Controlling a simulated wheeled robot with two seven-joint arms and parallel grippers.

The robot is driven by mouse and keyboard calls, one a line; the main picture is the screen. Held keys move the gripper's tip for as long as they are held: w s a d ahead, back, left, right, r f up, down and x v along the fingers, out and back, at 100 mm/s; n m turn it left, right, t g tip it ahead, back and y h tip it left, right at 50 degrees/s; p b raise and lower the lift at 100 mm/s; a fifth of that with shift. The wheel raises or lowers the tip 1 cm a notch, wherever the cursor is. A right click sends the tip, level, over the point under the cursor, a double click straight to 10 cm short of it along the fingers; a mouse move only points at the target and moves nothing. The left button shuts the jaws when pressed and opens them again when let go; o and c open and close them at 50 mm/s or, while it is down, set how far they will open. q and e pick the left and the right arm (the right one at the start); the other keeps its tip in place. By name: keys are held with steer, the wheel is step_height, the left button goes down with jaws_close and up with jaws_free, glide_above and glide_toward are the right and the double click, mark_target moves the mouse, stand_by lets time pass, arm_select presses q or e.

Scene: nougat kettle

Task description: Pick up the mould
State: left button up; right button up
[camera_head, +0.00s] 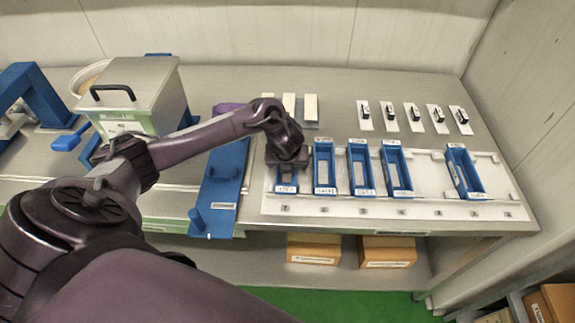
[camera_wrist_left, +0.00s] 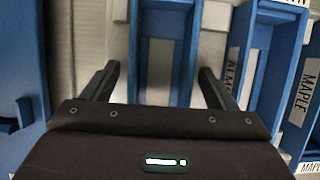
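Several blue open-topped moulds stand in a row on a white board. The leftmost mould (camera_head: 287,179) is partly hidden under my left gripper (camera_head: 287,160) in the head view. The others include a second mould (camera_head: 324,168), a third (camera_head: 360,169), a fourth (camera_head: 397,171) and one apart at the right (camera_head: 464,172). In the left wrist view my left gripper (camera_wrist_left: 157,85) is open, with one finger on each side of a blue mould (camera_wrist_left: 189,40). No contact with the fingers is visible. My right gripper is not in view.
A blue stand (camera_head: 222,185) lies just left of the white board (camera_head: 430,173). A metal box with a black handle (camera_head: 135,97) is at the left. White bars (camera_head: 310,107) and several labelled scoops (camera_head: 413,117) lie behind. A neighbouring mould (camera_wrist_left: 262,60) is close to the right finger.

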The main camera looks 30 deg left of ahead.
arm_select(q)
steer(key=c, duration=1.3)
steer(key=shift+o, duration=0.2)
